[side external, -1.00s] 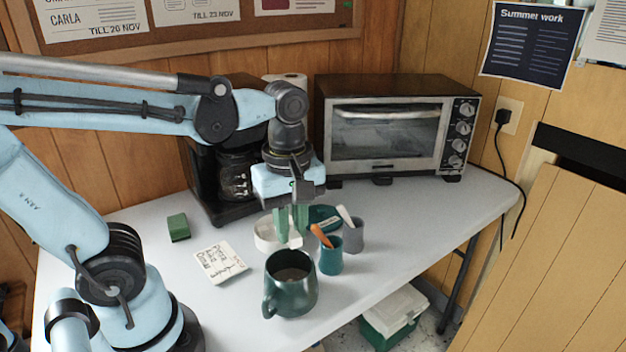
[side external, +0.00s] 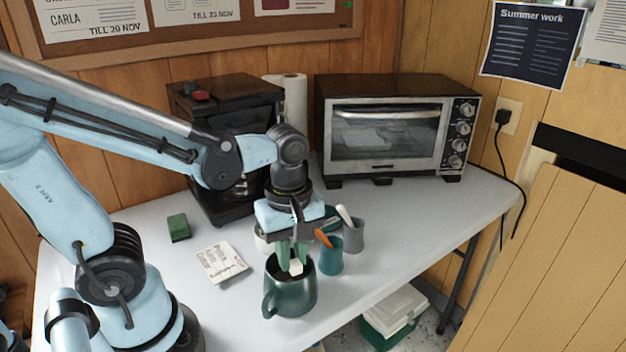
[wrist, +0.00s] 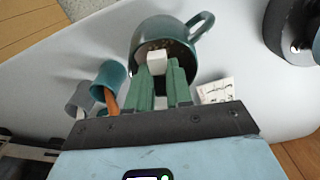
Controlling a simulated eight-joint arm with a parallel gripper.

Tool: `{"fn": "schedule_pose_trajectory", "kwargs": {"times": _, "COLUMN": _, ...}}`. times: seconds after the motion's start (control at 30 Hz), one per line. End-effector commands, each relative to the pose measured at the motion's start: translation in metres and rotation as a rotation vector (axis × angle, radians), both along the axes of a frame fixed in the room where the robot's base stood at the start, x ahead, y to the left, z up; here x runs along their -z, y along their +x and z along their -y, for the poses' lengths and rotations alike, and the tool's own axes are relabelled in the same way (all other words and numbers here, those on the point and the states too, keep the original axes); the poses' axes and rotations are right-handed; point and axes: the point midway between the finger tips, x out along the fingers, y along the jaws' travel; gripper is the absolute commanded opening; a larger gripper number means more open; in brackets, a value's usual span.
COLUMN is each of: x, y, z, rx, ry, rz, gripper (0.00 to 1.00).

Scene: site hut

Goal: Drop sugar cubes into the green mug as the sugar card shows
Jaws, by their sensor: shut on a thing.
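The green mug (side external: 291,297) stands upright near the table's front edge, with dark contents. My gripper (side external: 294,266) is shut on a white sugar cube (side external: 295,267) at the mug's mouth. In the wrist view the cube (wrist: 157,64) sits between my green fingertips (wrist: 161,80), over the opening of the mug (wrist: 150,28). I cannot tell how far it is below the rim. The sugar card (side external: 222,262) lies flat left of the mug, its writing too small to read. A white bowl (side external: 262,240) is mostly hidden behind my gripper.
A teal cup (side external: 331,262) with an orange-handled tool and a grey cup (side external: 354,238) stand close right of the mug. A green sponge (side external: 178,227) lies at left. A coffee maker (side external: 215,120) and a toaster oven (side external: 390,130) stand behind. The table's right side is clear.

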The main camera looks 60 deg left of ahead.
Motion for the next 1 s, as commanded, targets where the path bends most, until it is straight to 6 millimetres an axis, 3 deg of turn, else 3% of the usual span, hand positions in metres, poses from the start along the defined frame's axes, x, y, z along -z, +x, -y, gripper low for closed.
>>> {"fn": "schedule_pose_trajectory", "kwargs": {"times": 0.03, "x": 0.0, "y": 0.0, "z": 0.0, "rx": 0.0, "ry": 0.0, "rz": 0.0, "gripper": 0.22}}
{"fn": "schedule_pose_trajectory", "kwargs": {"times": 0.23, "x": 0.0, "y": 0.0, "z": 0.0, "rx": 0.0, "ry": 0.0, "rz": 0.0, "gripper": 0.5}}
{"fn": "schedule_pose_trajectory", "kwargs": {"times": 0.67, "x": -0.007, "y": 0.0, "z": 0.0, "rx": 0.0, "ry": 0.0, "rz": 0.0, "gripper": 0.5}}
{"fn": "schedule_pose_trajectory", "kwargs": {"times": 1.0, "x": -0.047, "y": 0.0, "z": 0.0, "rx": 0.0, "ry": 0.0, "rz": 0.0, "gripper": 0.5}}
